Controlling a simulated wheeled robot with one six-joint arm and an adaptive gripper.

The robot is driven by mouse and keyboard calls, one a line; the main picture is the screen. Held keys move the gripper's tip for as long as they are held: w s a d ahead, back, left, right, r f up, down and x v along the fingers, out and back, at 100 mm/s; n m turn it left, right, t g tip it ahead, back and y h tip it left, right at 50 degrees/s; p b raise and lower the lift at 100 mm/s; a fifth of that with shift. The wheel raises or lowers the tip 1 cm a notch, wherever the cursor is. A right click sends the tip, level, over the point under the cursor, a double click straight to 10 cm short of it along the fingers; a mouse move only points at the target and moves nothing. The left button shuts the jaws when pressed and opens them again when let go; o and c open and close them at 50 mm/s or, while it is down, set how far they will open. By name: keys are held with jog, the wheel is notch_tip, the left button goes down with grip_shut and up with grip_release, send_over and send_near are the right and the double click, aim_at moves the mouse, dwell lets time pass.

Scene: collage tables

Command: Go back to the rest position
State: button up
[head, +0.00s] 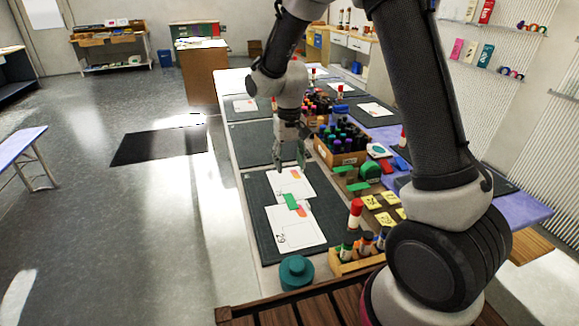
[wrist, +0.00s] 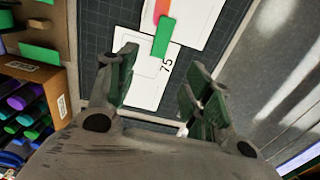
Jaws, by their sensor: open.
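My gripper (head: 288,155) hangs over the far part of the nearest dark mat (head: 262,222) on the long table. In the wrist view my gripper (wrist: 160,85) has its two fingers wide apart with nothing between them. Below it on the mat lie two white sheets (head: 296,232). A green piece (head: 291,201) lies where the sheets meet, and it also shows in the wrist view (wrist: 163,38). An orange-red piece (head: 300,211) lies beside it. The gripper is apart from the sheets and the pieces.
A cardboard box of dark bottles (head: 343,154) stands right of the gripper. The floor left of the table is open.

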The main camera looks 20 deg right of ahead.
jog(key=s+d+r+t, duration=0.1)
jog(key=s+d+r, duration=0.4)
jog(key=s, duration=0.4)
jog(key=s+d+r+t, duration=0.2)
jog(key=s+d+r, duration=0.3)
jog(key=s+r, duration=0.3)
jog(key=s+d+r+t, duration=0.1)
jog(key=s+d+r, duration=0.4)
jog(key=s, duration=0.5)
jog(key=shift+v, duration=1.1)
